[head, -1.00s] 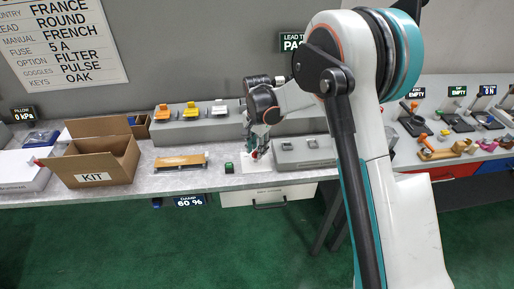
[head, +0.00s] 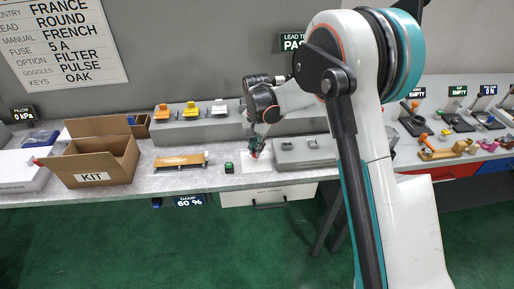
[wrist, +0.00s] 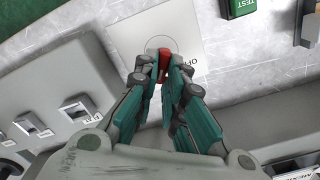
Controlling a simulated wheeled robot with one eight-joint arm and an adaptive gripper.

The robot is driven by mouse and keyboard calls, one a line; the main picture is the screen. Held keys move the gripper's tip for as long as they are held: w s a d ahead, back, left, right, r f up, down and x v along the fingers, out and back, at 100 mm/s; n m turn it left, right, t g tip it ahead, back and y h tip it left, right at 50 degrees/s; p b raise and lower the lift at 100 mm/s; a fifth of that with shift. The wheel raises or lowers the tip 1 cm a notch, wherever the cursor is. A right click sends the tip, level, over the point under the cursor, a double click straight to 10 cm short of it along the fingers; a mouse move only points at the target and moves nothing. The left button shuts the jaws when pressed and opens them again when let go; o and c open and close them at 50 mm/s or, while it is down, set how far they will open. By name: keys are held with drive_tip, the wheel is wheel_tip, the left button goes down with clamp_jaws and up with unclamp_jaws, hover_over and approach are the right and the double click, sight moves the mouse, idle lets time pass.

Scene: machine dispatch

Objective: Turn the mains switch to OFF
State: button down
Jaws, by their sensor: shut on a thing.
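The mains switch has a red handle (wrist: 164,56) on a white plate (wrist: 124,34) with a thin circle drawn around it. Dark lettering, partly hidden by a finger, shows on the plate just right of the handle in the wrist view. My gripper (wrist: 163,64) is shut on the red handle, with a teal finger on each side. In the head view my gripper (head: 254,148) points down at the bench, with a little red (head: 254,154) at its tips. I cannot read the handle's exact setting.
A green TEST block (wrist: 240,7) lies close to the plate; it also shows in the head view (head: 229,167). A grey box with two sockets (head: 305,151) stands right of the gripper. A raised grey ledge with coloured rockers (head: 190,112) runs behind. A cardboard KIT box (head: 95,163) is left.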

drive_tip(key=n+b, duration=0.1)
drive_tip(key=n, duration=0.3)
drive_tip(key=shift+a+n, duration=0.15)
drive_tip(key=shift+n, duration=0.15)
drive_tip(key=n, duration=0.3)
drive_tip(key=shift+a+n, duration=0.15)
drive_tip(key=shift+n, duration=0.15)
drive_tip(key=n, duration=0.3)
drive_tip(key=shift+a+n+b, duration=0.1)
drive_tip(key=shift+n+b, duration=0.2)
drive_tip(key=shift+b, duration=0.1)
drive_tip(key=shift+s+a+n, duration=0.1)
drive_tip(key=shift+n, duration=1.8)
drive_tip(key=c, duration=1.7)
unclamp_jaws()
